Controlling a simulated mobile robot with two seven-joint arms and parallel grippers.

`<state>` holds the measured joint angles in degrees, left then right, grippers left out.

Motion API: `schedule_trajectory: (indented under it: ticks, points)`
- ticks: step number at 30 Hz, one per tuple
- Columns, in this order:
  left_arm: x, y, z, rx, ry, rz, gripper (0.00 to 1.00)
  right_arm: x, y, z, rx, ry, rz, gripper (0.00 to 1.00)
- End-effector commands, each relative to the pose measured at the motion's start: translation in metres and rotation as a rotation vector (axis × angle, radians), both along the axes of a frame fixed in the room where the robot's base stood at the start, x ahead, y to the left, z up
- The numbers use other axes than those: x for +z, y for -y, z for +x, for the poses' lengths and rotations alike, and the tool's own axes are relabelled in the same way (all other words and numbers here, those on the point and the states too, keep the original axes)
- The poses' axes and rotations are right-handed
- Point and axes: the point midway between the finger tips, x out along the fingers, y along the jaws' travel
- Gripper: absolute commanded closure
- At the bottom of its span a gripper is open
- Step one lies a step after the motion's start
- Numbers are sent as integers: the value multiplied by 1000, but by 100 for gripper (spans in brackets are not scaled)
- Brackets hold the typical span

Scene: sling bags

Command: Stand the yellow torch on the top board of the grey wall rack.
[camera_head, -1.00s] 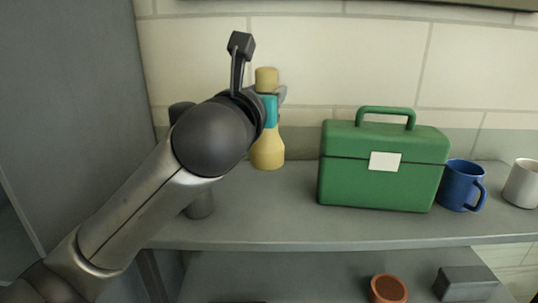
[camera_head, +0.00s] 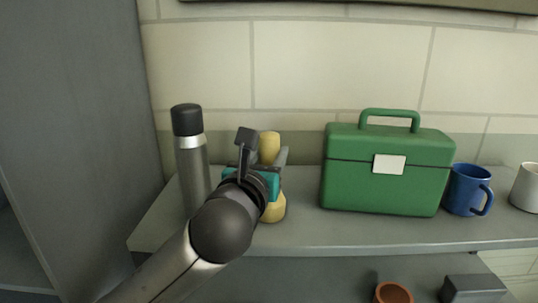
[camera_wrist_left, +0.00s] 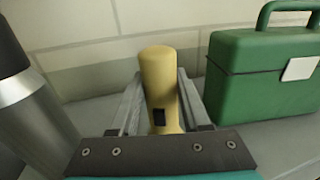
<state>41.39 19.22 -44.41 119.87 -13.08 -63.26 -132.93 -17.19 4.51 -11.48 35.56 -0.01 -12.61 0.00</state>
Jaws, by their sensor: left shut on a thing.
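The yellow torch (camera_head: 271,145) is upright in my left gripper (camera_head: 268,168), between the steel flask and the green box. In the left wrist view the torch (camera_wrist_left: 159,75) stands between the two grey fingers, which are shut on it. Its lower end (camera_head: 274,211) shows below the gripper, over the top board (camera_head: 330,231) of the grey rack. I cannot tell whether its base touches the board. My wrist hides the torch's middle. My right gripper is in neither view.
A steel flask (camera_head: 192,160) with a black cap stands close on the left. A green box (camera_head: 385,185) with a handle stands to the right, then a blue mug (camera_head: 463,190) and a white mug (camera_head: 526,187). A brown pot (camera_head: 393,293) and grey block (camera_head: 473,289) are lower down.

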Motion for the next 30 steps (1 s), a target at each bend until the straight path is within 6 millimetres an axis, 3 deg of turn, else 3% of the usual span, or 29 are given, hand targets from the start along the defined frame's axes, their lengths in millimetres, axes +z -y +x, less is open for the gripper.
schedule_trajectory:
  ticks: [4,5,12,22,30]
  points:
    - [-2,0,0,0,2,0,100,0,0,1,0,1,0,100]
    - [-3,0,0,0,0,0,51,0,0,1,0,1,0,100]
    - [-2,0,0,0,0,0,24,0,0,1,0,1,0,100]
    - [1,0,-1,-1,1,0,23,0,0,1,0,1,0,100]
    - [0,-7,-30,-1,1,2,23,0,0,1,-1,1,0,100]
